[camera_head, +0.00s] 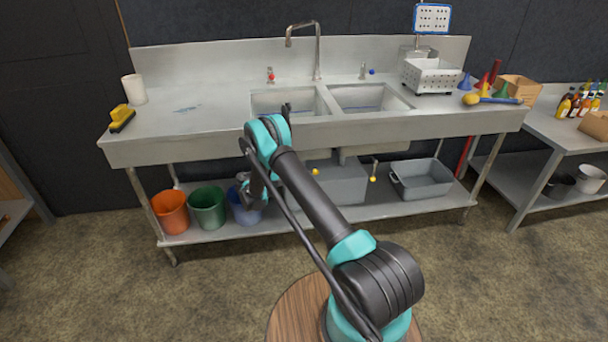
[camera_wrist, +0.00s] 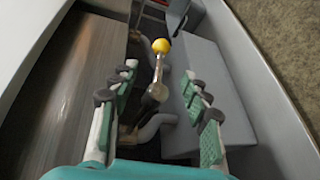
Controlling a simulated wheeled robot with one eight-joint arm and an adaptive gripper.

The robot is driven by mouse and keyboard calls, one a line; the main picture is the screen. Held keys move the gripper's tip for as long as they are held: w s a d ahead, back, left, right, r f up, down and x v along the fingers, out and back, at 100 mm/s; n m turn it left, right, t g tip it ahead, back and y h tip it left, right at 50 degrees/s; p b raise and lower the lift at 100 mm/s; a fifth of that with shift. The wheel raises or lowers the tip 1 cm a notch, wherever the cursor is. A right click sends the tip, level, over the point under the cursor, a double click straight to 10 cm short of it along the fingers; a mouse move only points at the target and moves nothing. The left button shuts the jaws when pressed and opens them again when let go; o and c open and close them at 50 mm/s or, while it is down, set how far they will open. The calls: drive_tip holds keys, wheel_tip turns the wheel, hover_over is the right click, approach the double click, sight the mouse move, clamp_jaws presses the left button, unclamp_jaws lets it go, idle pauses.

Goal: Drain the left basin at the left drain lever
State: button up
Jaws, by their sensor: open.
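The left basin (camera_head: 285,101) is sunk in the steel sink counter, left of the right basin (camera_head: 368,97). The left drain lever (camera_head: 315,171) shows as a small yellow knob beside my arm under the counter; the arm hides the rest. In the wrist view a lever (camera_wrist: 158,90) with a yellow ball (camera_wrist: 160,45) lies between the fingers of my open gripper (camera_wrist: 160,71). The fingers stand apart on both sides, and I see no contact. In the head view my gripper is low under the counter's left half, partly hidden by my arm.
A second yellow-knobbed lever (camera_head: 373,178) hangs to the right. The lower shelf holds an orange bucket (camera_head: 170,212), a green bucket (camera_head: 207,208), a blue bucket (camera_head: 243,212), a grey box (camera_head: 345,185) and a grey tub (camera_head: 423,182). The counter overhangs my gripper.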

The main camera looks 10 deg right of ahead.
drive_tip(key=shift+v, duration=1.75)
drive_tip(key=s+d+r+m+g+y, duration=0.1)
drive_tip(key=s+d+r+y, duration=0.15)
drive_tip(key=r, duration=0.35)
drive_tip(key=s+d+r+y, duration=0.1)
drive_tip(key=s+d+r, duration=0.1)
drive_tip(key=d+r, duration=0.25)
drive_tip(key=s+d+r+m+g+y, duration=0.1)
drive_tip(key=s+d+r+y, duration=0.3)
drive_tip(key=s+r, duration=0.6)
drive_tip(key=s+a+m+y, duration=0.1)
drive_tip(key=s+m+y, duration=0.1)
drive_tip(key=s, duration=1.3)
drive_tip(key=s+a+m+y, duration=0.2)
drive_tip(key=s+y, duration=0.2)
drive_tip(key=s, duration=1.2)
drive_tip(key=shift+s+f+y, duration=0.35)
drive_tip(key=shift+f, duration=0.15)
